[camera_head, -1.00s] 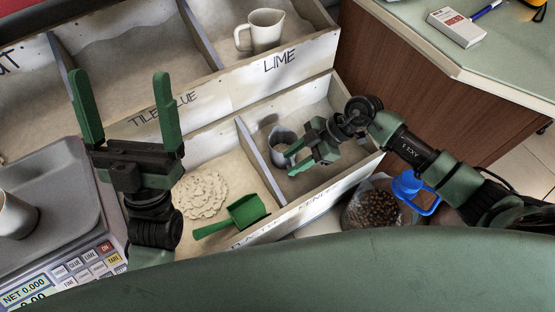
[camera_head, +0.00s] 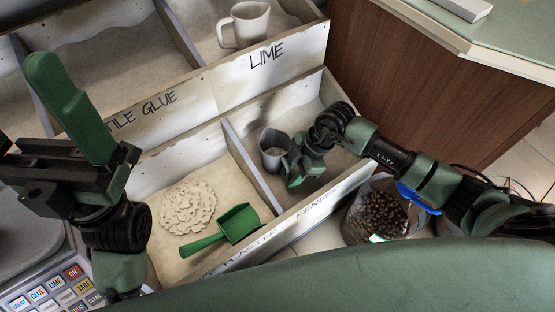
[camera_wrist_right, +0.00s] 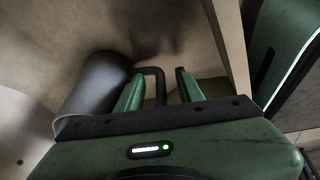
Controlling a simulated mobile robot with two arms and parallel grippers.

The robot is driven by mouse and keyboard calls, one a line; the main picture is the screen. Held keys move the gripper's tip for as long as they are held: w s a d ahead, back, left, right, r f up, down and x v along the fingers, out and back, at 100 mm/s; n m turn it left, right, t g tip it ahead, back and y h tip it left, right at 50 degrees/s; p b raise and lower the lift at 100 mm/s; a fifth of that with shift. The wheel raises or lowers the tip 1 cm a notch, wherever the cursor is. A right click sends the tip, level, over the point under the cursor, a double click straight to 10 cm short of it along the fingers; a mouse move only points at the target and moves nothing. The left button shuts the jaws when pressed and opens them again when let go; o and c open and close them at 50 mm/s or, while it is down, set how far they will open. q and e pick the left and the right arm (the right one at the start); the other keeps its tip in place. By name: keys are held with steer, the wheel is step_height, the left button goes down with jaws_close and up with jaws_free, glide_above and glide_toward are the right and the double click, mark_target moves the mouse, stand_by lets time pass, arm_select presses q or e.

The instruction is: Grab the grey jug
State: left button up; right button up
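The grey jug (camera_head: 275,146) stands in the lower right bin, its top open towards me. In the right wrist view the jug (camera_wrist_right: 92,88) is at the left, with its dark handle (camera_wrist_right: 154,72) showing between my fingers. My right gripper (camera_wrist_right: 160,85) is open, one finger on each side of the handle. In the head view the right gripper (camera_head: 298,176) is at the jug's right side and covers its handle. Contact with the handle cannot be told. My left gripper (camera_head: 40,110) is open and empty at the left; its left finger is cut off.
A green scoop (camera_head: 236,225) and a pale lump (camera_head: 187,207) lie in the neighbouring bin, behind a divider (camera_head: 246,163). A pale jug (camera_head: 245,25) stands in the LIME bin. A container of brown pellets (camera_head: 376,216) stands outside the front wall. A scale (camera_head: 60,285) is at lower left.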

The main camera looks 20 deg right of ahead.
steer(key=shift+r, duration=0.1)
jaws_close()
stand_by(1.2)
